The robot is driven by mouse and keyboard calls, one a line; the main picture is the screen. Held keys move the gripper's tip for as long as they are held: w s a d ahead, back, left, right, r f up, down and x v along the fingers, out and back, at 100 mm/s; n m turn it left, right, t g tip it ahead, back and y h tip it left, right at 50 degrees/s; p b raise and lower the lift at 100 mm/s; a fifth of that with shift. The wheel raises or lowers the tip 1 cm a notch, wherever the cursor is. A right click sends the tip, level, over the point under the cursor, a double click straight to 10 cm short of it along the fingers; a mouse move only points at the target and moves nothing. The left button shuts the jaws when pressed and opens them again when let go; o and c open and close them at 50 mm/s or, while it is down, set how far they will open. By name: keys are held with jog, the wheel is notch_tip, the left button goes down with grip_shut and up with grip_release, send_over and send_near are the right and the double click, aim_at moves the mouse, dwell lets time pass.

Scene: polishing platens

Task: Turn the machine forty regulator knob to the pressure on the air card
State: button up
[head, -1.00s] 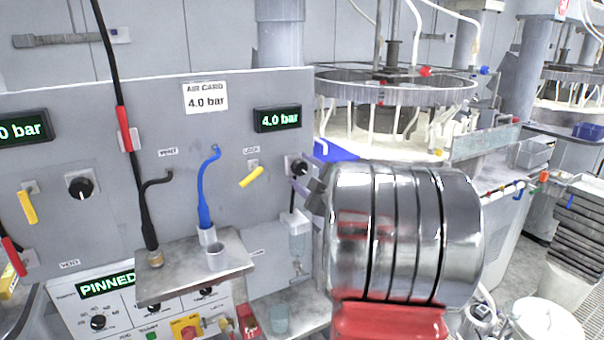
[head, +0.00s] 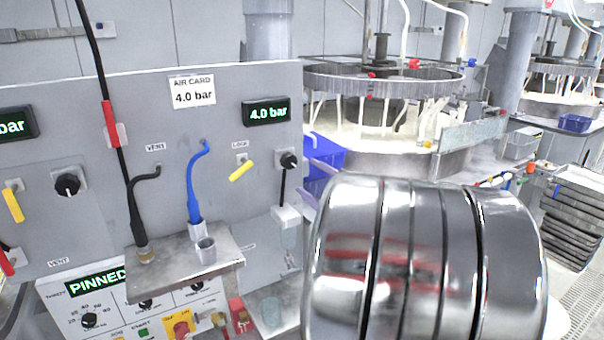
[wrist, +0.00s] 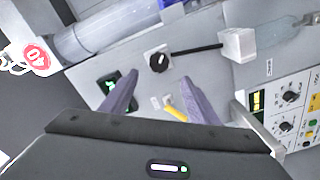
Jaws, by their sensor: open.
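The black regulator knob (head: 288,160) sits on the grey panel below a green display (head: 266,112) reading 4.0 bar. The white air card (head: 192,92) also reads 4.0 bar. In the wrist view the knob (wrist: 158,61) lies just beyond the tips of my gripper (wrist: 158,80), whose two purple fingers are spread apart and empty, apart from the knob. A red round tag marked 40 (wrist: 37,56) shows at the left of the wrist view. The knob's marking is too small to read.
Blue and black hoses stand over a metal shelf (head: 185,262). Another knob (head: 68,185) and display are farther left. A blue bin (head: 325,150) stands behind the panel's right edge.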

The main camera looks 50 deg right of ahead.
jog(key=v, duration=0.3)
jog(key=shift+s+a, duration=0.15)
jog(key=shift+s, duration=0.2)
dwell(0.4)
jog(key=w+a+r+m+g+h, duration=0.1)
jog(key=w+a+m+g+h, duration=0.25)
jog(key=w+a+m, duration=0.2)
jog(key=a+f+m+g+y, duration=0.2)
jog(key=a+f+m+g, duration=0.15)
jog(key=a, duration=0.65)
jog(key=s+a+f+g+y, duration=0.2)
jog(key=s+a, duration=0.5)
jog(key=a, duration=0.5)
jog(key=s+a+f+g+y, duration=0.2)
jog(key=s+a+f+y, duration=0.3)
jog(key=a, duration=0.8)
jog(key=s+f, duration=0.2)
jog(key=s, duration=0.1)
jog(key=shift+s+a+n+g, duration=0.2)
jog(key=shift+n+g, duration=0.1)
